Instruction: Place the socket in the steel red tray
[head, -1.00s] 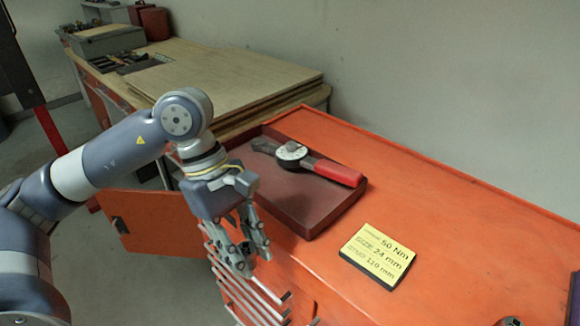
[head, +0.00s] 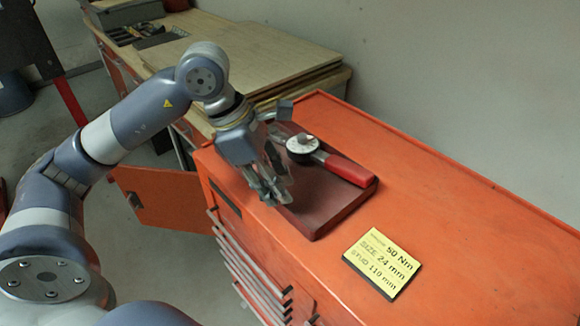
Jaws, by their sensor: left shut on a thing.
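The dark red steel tray (head: 322,208) lies on the orange cabinet top, at its left end. A torque wrench (head: 325,163) with a red handle lies in it. My left gripper (head: 272,193) is over the tray's near left edge, pointing down. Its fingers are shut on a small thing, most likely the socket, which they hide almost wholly. The height of the fingertips above the tray is hard to tell. My right gripper is not in view.
A yellow card (head: 382,262) reading 50 Nm, size 24 mm, stud 110 mm lies right of the tray. The orange cabinet top (head: 470,215) is clear further right. A wooden bench (head: 250,55) stands behind.

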